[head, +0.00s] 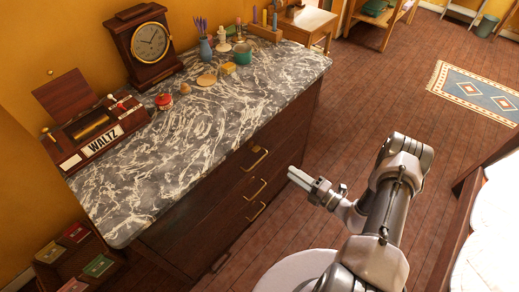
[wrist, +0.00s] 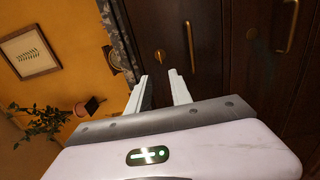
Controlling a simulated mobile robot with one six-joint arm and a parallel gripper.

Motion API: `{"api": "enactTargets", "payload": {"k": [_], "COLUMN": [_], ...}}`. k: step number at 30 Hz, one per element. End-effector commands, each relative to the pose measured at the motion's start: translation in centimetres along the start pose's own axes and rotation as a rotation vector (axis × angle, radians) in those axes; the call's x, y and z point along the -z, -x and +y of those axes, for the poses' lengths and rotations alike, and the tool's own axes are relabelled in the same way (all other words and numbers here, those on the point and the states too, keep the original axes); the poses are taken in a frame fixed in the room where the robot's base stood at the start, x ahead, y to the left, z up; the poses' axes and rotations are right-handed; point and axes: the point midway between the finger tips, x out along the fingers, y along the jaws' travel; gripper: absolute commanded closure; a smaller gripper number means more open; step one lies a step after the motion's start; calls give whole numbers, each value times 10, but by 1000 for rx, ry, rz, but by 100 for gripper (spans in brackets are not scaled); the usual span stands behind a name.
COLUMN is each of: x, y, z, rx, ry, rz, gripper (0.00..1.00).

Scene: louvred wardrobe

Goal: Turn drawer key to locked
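The chest of drawers (head: 235,195) is dark wood with brass handles. In the wrist view, a small brass key (wrist: 159,56) sits on the upper drawer front, between the marble edge and a brass handle (wrist: 190,46). It is too small to tell which way its bow is turned. My gripper (head: 291,173) is in front of the chest, apart from it, at the right in the head view. In the wrist view my gripper (wrist: 159,78) is open and empty, its two fingers pointing towards the key with a gap between them. I see no contact with the key.
A second brass keyhole plate or key (wrist: 251,33) shows by another handle (wrist: 289,25). The marble top (head: 205,120) holds a clock (head: 150,42), a WALTZ box (head: 98,140) and small items. A bed (head: 490,230) stands at right; floor between is clear.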

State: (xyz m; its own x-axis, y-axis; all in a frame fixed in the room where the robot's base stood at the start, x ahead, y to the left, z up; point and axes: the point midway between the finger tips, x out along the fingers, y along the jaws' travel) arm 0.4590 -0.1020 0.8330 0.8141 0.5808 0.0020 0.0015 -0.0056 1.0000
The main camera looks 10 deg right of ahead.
Motion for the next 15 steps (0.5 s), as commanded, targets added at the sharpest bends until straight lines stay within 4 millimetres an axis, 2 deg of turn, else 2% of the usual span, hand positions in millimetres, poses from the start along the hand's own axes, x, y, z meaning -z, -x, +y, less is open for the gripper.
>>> {"api": "enactTargets", "payload": {"k": [9,15], "x": [4,4], "y": [-94,-140], "z": [-2,-1], "rx": [0,0], "ry": [7,6], "rz": [13,10], "gripper": [74,74]}}
